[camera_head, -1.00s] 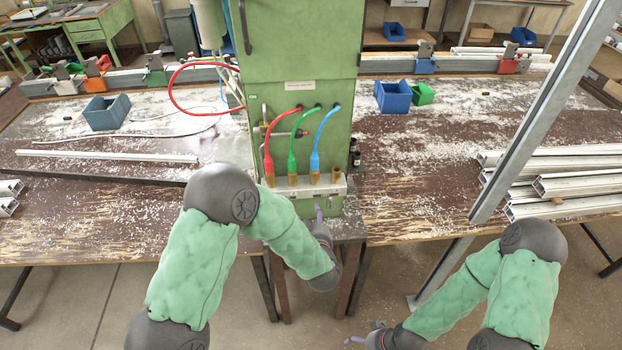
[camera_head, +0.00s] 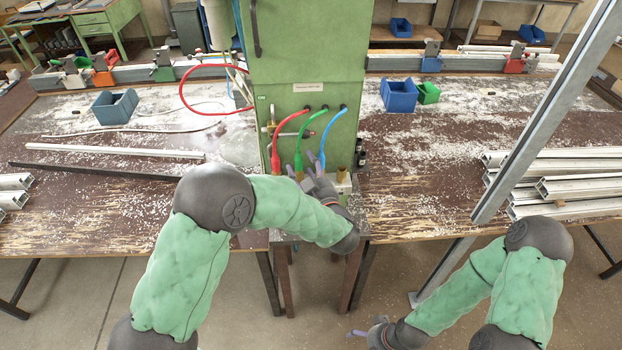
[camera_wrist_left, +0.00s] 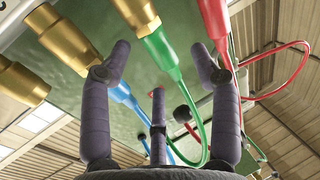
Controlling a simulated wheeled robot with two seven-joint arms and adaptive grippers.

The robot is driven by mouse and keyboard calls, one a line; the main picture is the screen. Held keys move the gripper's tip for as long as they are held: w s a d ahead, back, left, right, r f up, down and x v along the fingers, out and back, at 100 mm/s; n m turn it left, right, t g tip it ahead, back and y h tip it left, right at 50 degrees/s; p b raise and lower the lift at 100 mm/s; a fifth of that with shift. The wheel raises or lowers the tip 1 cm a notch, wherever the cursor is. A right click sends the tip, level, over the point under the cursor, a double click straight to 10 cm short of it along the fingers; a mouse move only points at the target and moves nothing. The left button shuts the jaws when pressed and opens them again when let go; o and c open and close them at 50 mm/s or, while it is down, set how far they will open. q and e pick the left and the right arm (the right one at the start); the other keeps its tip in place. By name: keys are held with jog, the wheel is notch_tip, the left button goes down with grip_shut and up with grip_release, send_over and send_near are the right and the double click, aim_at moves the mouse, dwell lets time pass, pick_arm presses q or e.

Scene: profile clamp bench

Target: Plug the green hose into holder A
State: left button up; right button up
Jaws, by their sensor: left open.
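The green hose (camera_head: 310,130) hangs from the green cabinet. In the left wrist view its green plug end (camera_wrist_left: 161,50) sits at a brass holder (camera_wrist_left: 135,12). The red hose (camera_head: 285,130) and blue hose (camera_head: 328,133) flank it, also at brass holders. A brass holder (camera_wrist_left: 20,82) beside the blue one is empty. No holder letter is readable. My left gripper (camera_head: 310,158) is open in front of the holders and hides most of them in the head view. In the wrist view the green hose passes between its fingertips. My right gripper (camera_head: 364,330) hangs low, its opening unclear.
The green cabinet (camera_head: 300,60) stands between two scrap-strewn benches. Aluminium profiles (camera_head: 560,180) lie on the right bench, and a grey post (camera_head: 530,125) rises in front of it. A blue bin (camera_head: 398,95) and a small green bin (camera_head: 428,93) stand right of the cabinet.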

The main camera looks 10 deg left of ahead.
aim_at(299, 152)
pick_arm(q)
jog(key=shift+x, duration=1.75)
jog(key=shift+c, duration=0.3)
grip_shut()
jog(key=shift+w+r+p, duration=0.1)
jog(key=shift+r+p, duration=0.45)
jog(key=shift+r, duration=0.25)
jog(key=shift+r, duration=0.25)
jog(key=shift+s+a+r+p, duration=0.1)
jog(key=shift+s+r+p, duration=0.1)
jog(key=shift+r+p, duration=0.2)
jog(key=shift+w, duration=0.1)
jog(key=shift+r+p, duration=0.55)
jog(key=shift+r, duration=0.15)
